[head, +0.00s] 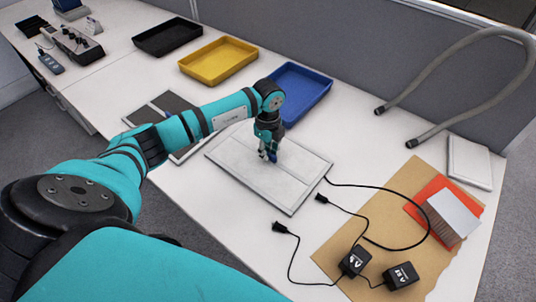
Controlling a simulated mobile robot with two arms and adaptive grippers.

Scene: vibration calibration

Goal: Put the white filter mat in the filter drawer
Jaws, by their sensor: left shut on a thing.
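A flat pale panel (235,168) with a seam across its top lies in the middle of the table. My left gripper (269,157) points down onto its top, near the seam. It is shut on a small blue part at its fingertips, largely hidden by the fingers. A white flat pad (469,160) lies at the far right of the table and may be the filter mat. I cannot clearly make out a filter drawer. My right gripper is not in view.
A pleated grey-white block (453,213) sits on an orange sheet on brown paper (345,240). Black adapters (355,261) and cables lie in front. Black, yellow (218,60) and blue (300,92) trays stand behind. A grey hose (455,85) loops at the back right.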

